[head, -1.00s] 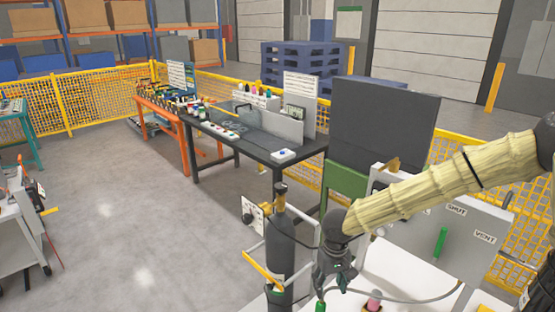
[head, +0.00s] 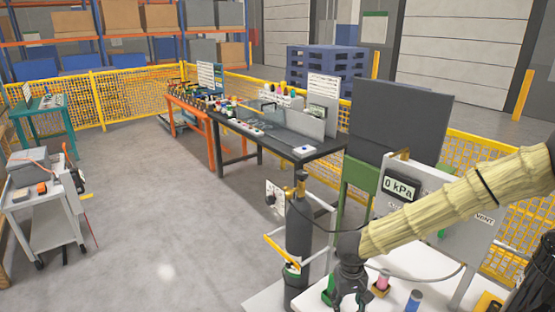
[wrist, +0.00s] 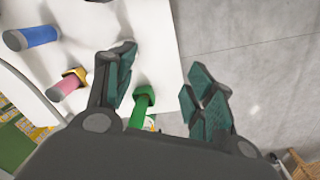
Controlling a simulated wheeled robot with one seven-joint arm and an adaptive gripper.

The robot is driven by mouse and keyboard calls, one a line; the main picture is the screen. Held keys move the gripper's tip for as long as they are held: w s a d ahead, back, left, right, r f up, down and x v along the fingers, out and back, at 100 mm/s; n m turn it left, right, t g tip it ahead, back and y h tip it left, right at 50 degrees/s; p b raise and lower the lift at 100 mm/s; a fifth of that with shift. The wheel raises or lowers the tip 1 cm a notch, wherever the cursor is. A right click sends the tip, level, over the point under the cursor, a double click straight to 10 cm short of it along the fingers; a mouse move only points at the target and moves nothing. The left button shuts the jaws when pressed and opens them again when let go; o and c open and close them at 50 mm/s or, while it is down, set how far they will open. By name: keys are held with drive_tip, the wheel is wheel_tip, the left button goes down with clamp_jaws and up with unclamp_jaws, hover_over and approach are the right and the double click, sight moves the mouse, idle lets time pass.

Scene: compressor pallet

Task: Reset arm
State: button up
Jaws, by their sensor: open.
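My gripper (head: 349,297) is at the lower middle of the head view, at the end of my sleeved arm, above the left part of a white tabletop (head: 440,262). In the wrist view my gripper (wrist: 162,95) has its fingers apart with nothing held between them. A green piece (wrist: 141,104) shows beyond the fingers, nearer the left one. A pink cylinder in a yellow holder (wrist: 66,86) and a blue cylinder (wrist: 32,37) lie further left in the wrist view. The pink cylinder (head: 383,280) and blue cylinder (head: 413,299) also show right of my gripper in the head view.
A grey panel (head: 470,232) with a display reading 0 kPa (head: 401,188) stands behind my arm. A dark gas cylinder (head: 298,243) stands close left of my gripper. A black workbench (head: 240,152) is further back. Open floor (head: 150,220) lies left.

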drive_tip(key=s+d+f+t+h+b, duration=0.1)
drive_tip(key=s+d+f+h+b, duration=0.1)
drive_tip(key=s+f, duration=0.9)
drive_tip(key=s+f+y+b, duration=0.1)
drive_tip(key=s+f, duration=0.3)
drive_tip(key=s, duration=0.4)
drive_tip(key=s+f+m+y+b, duration=0.1)
drive_tip(key=s+f, duration=0.4)
drive_tip(key=s, duration=0.3)
drive_tip(key=s+f+g+y+b, duration=0.1)
drive_tip(key=s+f+b, duration=0.1)
drive_tip(key=s+f, duration=0.2)
drive_tip(key=s, duration=0.3)
drive_tip(key=shift+s+d+f+m, duration=0.2)
drive_tip(key=shift+s+m, duration=0.2)
